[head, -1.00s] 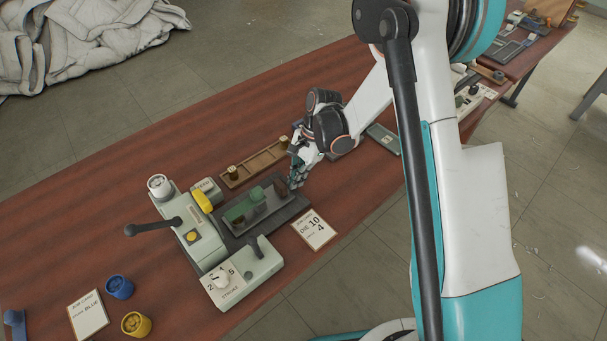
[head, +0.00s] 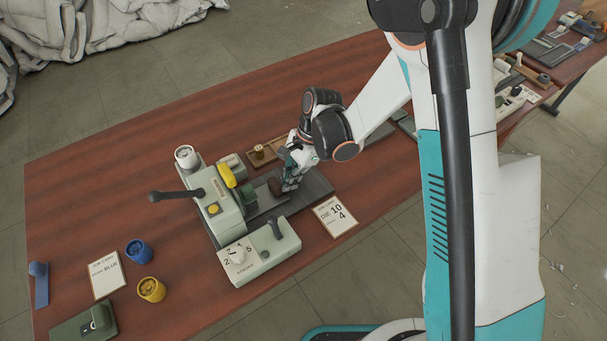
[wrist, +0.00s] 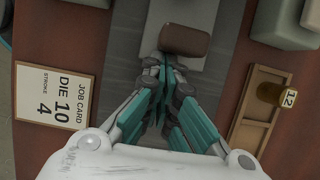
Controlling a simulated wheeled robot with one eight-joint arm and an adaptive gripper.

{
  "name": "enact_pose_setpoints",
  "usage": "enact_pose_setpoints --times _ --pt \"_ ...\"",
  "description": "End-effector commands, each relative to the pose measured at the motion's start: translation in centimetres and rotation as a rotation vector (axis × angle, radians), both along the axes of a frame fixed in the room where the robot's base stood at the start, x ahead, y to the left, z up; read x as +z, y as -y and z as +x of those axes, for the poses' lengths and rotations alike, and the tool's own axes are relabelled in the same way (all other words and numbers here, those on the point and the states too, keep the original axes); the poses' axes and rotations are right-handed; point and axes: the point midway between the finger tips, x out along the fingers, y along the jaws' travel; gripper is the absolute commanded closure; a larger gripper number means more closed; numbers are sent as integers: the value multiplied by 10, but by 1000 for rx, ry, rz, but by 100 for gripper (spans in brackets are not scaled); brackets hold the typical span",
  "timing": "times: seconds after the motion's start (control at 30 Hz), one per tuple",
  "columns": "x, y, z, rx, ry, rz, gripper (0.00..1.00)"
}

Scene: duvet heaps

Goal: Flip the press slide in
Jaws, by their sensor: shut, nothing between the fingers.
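The press (head: 214,205) is a pale grey-green machine with a black lever, at the left in the head view. Its slide (head: 262,193) sits in the dark track (head: 316,184), pushed toward the press. The slide's brown handle (head: 276,187) stands at its outer end; it also shows in the wrist view (wrist: 186,40). My gripper (head: 289,184) is shut and empty, low over the track on the outer side of the handle. In the wrist view my gripper (wrist: 164,66) has its fingertips right at the handle's edge; contact is unclear. The slide's inner end is hidden by the press.
A stroke dial box (head: 258,252) stands along the track's near side. A job card (head: 335,216) reads die 10, stroke 4. A wooden rack (wrist: 262,85) with a die marked 12 lies on the far side. Blue (head: 138,251) and yellow (head: 151,290) cups stand at the front left.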

Motion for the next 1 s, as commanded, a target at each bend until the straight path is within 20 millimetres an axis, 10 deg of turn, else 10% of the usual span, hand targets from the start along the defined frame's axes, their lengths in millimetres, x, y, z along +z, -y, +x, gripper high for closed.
enact_pose_setpoints --times 0.67,1.0 --pt "-2 24 20 -2 0 1 100" --pt "68 46 35 1 0 0 100"
